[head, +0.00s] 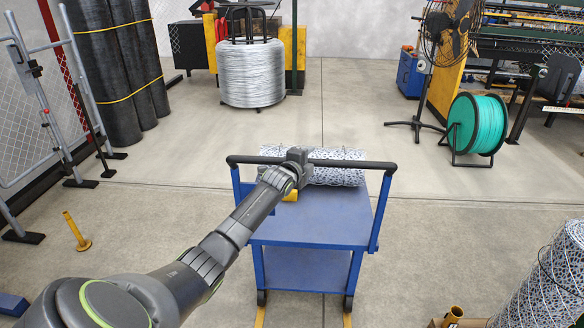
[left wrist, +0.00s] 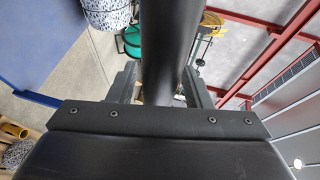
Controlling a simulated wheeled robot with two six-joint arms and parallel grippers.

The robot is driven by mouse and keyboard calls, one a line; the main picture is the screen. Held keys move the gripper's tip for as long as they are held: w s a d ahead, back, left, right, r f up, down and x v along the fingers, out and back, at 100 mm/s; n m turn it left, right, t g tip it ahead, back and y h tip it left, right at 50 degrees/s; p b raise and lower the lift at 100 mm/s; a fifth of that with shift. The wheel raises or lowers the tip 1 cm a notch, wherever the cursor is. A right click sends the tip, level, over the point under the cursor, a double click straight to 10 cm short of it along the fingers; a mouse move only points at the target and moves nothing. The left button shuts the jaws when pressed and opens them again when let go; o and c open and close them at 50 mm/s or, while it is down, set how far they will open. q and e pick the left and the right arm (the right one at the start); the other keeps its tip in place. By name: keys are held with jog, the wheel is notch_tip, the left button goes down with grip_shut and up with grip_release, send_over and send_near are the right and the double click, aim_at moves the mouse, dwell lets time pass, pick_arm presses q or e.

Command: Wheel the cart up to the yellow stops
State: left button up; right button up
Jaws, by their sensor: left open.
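The blue cart (head: 310,228) stands in the middle of the head view, with a black handle bar (head: 365,165) across its top on two blue posts. A mesh roll (head: 338,176) lies across the cart's far end. My left gripper (head: 297,157) is at the middle of the handle bar. In the left wrist view the black bar (left wrist: 168,35) runs between the two open fingers. Yellow strips (head: 347,320) lie on the floor by the cart's near wheels. I cannot pick out the yellow stops for certain. My right gripper is not in view.
A wire coil (head: 251,75) stands at the back, beyond the cart. A green spool (head: 477,125) and a fan (head: 447,40) are at the right. A yellow post (head: 76,232) stands at left. Mesh rolls (head: 550,285) are at the lower right. Concrete floor is clear beyond the cart.

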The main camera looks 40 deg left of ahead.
pick_arm(q)
jog(key=shift+s+a, duration=0.1)
jog(key=shift+s, duration=0.35)
jog(key=a+v, duration=0.1)
jog(key=v, duration=1.5)
jog(key=shift+s+a, duration=0.25)
jog(key=shift+s, duration=0.25)
